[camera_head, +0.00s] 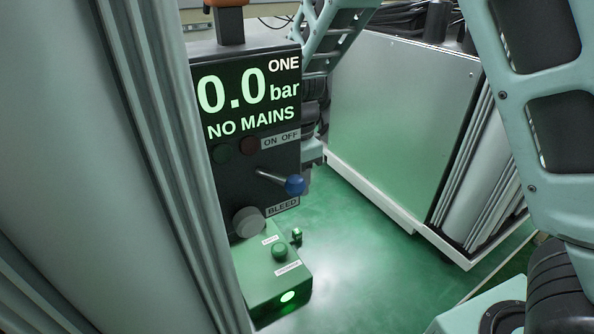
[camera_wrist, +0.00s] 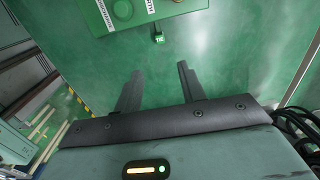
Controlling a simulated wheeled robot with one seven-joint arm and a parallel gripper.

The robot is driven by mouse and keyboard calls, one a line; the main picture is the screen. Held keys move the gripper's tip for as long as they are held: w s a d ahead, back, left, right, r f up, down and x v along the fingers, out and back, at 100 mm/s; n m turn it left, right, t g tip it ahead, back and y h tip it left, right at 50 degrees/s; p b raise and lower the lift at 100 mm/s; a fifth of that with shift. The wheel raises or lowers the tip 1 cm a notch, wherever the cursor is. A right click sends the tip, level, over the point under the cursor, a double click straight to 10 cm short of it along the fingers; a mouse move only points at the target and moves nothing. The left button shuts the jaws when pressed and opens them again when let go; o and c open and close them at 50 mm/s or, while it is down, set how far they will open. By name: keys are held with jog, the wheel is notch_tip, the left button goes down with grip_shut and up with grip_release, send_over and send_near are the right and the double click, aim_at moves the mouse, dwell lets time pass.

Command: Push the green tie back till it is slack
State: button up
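A green box (camera_head: 262,283) stands low below the dark panel, with a round green knob (camera_head: 279,252) and white labels on it. A small green piece (camera_head: 297,236), perhaps the green tie, sits just beside the box. In the wrist view the same small piece (camera_wrist: 158,38) shows below the edge of the green box (camera_wrist: 150,14). Whether it is taut or slack I cannot tell. My gripper (camera_wrist: 160,69) is open and empty. Its two fingers point toward the small piece, with a gap between them and it. The gripper's fingers do not show in the head view.
The dark panel (camera_head: 250,115) reads "0.0 bar" and "NO MAINS". A lever with a blue ball (camera_head: 295,185) and a grey knob (camera_head: 248,222) stick out from it. A grey cabinet (camera_head: 395,120) stands behind. Green floor (camera_head: 365,235) lies open between them.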

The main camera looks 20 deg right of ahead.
jog(key=shift+r, duration=0.65)
